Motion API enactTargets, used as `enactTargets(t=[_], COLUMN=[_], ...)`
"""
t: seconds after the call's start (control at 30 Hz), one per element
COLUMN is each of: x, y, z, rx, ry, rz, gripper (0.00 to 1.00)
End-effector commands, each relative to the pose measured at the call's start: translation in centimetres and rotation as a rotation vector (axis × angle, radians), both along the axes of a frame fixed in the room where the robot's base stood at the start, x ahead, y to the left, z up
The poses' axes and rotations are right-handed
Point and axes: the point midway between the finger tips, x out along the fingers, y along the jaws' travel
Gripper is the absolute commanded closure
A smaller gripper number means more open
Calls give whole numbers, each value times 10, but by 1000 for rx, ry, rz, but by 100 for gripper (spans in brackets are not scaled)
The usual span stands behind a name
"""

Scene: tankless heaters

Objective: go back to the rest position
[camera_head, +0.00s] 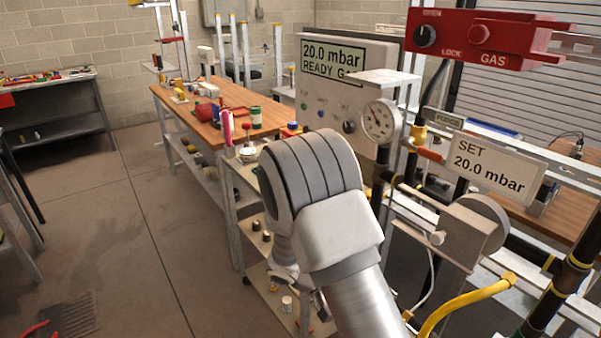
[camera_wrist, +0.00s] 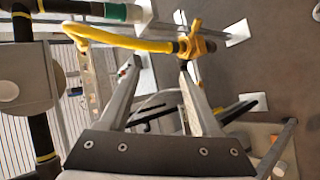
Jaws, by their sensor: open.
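My gripper (camera_wrist: 159,68) shows in the wrist view with its two fingers spread apart and nothing between them. The right fingertip is close under a yellow valve fitting (camera_wrist: 195,44) at the end of a yellow hose (camera_wrist: 115,38). I cannot tell whether finger and fitting touch. In the head view my arm rises from the bottom centre and its thick grey joint hides part of the gas rig. My gripper cannot be made out there. The yellow hose also shows in the head view (camera_head: 465,300), at the lower right.
A gauge (camera_head: 379,121), a red gas box (camera_head: 485,38) and a "SET 20.0 mbar" sign (camera_head: 492,168) stand close on the right. A shelved cart (camera_head: 248,172) is just behind my arm. A wooden workbench (camera_head: 210,132) stands farther back. Open floor (camera_head: 120,230) lies to the left.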

Motion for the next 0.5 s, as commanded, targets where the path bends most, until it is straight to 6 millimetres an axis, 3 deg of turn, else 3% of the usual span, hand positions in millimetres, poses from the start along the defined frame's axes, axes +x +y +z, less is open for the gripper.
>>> enactTargets(t=[0.03, 0.1, 0.5], x=[-3, -9, -53], y=[-1, -2, -5], z=[20, 40, 147], rx=[49, 113, 475], ry=[-7, -7, -68], rz=[-23, -46, -94], gripper=[36, 36, 36])
